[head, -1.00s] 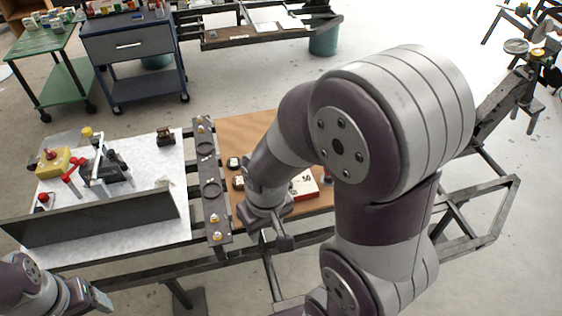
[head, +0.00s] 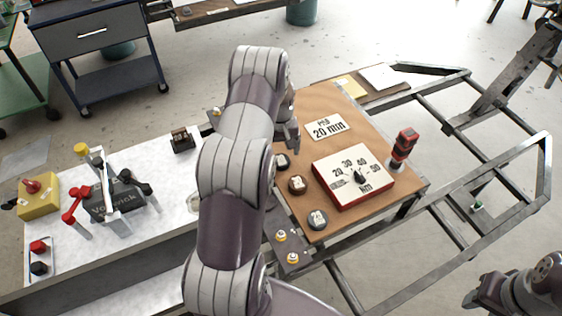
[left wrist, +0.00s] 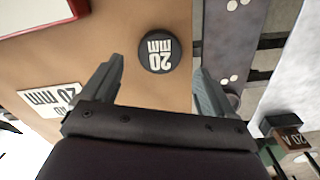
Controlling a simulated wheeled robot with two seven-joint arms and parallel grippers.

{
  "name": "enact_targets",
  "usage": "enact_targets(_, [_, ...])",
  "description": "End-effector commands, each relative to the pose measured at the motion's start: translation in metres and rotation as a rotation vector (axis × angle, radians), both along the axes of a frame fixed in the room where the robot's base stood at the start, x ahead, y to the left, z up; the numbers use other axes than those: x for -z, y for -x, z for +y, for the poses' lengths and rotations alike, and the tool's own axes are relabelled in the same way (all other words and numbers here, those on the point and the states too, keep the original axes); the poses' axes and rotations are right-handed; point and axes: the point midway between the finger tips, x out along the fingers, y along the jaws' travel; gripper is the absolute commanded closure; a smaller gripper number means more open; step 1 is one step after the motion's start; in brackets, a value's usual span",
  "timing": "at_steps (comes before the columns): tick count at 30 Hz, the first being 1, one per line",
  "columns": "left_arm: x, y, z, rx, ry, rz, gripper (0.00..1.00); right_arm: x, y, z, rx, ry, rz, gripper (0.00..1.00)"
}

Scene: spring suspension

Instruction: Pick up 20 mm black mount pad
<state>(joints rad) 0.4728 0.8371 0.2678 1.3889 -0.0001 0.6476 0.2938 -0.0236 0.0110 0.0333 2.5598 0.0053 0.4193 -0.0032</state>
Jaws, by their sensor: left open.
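The 20 mm black mount pad (left wrist: 160,54) is a round black disc with a white "20 mm" label, lying flat on the brown board. In the left wrist view it lies ahead of my left gripper (left wrist: 162,68), between the lines of its two open, empty fingers. In the head view, a dark pad (head: 282,161) lies just below my left gripper (head: 291,130), whose fingers are partly hidden. A brown pad (head: 297,184) and a dark grey pad (head: 317,219) lie nearer. My right gripper (head: 484,294) is at the lower right; its jaw opening is unclear.
A white "20 mm" card (head: 327,127) and a red-and-white Nm dial box (head: 353,176) lie on the brown board (head: 390,200). A red-and-black tool (head: 404,146) stands at its right edge. A metal rail (head: 290,262) borders the board. A tool-covered worktop (head: 165,215) is left.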

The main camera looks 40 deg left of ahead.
Motion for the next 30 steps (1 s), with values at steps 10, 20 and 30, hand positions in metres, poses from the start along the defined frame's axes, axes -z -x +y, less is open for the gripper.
enact_targets(10, [0.036, -0.001, 0.001, 0.001, -0.001, -0.001, 0.13, 0.001, 0.0, 0.0, 0.0, 0.0, 0.0, 0.57])
enact_targets(20, [0.036, 0.0, 0.001, 0.001, 0.0, 0.0, 0.73, 0.001, 0.0, 0.0, 0.0, 0.0, 0.0, 0.57])
enact_targets(30, [0.032, -0.001, 0.0, 0.002, 0.0, 0.0, 0.73, -0.003, 0.0, 0.0, 0.0, 0.0, 0.0, 0.57])
